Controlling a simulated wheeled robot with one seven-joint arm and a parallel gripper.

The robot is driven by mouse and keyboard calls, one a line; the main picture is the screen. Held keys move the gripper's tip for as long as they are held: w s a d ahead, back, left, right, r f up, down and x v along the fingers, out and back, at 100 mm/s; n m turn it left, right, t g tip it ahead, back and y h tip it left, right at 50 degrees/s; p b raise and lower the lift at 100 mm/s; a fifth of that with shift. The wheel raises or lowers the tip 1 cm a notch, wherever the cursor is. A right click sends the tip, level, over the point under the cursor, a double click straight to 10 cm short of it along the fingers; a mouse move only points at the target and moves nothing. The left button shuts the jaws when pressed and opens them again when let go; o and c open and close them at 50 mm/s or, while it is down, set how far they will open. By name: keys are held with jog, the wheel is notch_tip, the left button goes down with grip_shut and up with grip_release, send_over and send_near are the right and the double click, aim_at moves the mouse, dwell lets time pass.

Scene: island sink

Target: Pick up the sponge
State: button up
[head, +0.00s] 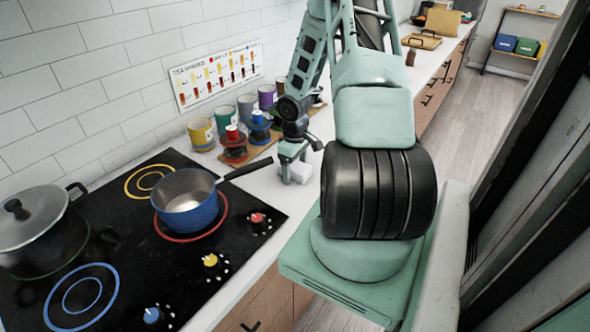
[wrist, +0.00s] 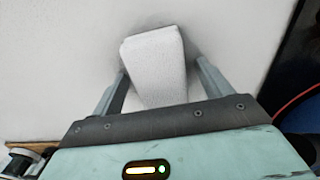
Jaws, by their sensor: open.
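The sponge is a pale white block. In the wrist view the sponge (wrist: 155,62) stands out from the white counter, between the two fingers of my gripper (wrist: 158,85). The fingers are spread, with one on each side of the block; I cannot tell whether either one touches it. The block's near end is hidden by the gripper body. In the head view my gripper (head: 287,165) is low over the counter, right of the stove, and the sponge (head: 299,173) shows as a small white block at its fingers.
A blue saucepan (head: 186,203) sits on the black stove (head: 120,258), its dark handle reaching toward my gripper. A lidded pot (head: 32,222) stands at left.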

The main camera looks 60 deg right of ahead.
aim_at(295, 165)
jog(key=c, duration=1.1)
jog(key=shift+o, duration=0.2)
notch_tip(295, 165, up, 10)
jog(key=shift+r, duration=0.1)
jog(key=shift+o, duration=0.4)
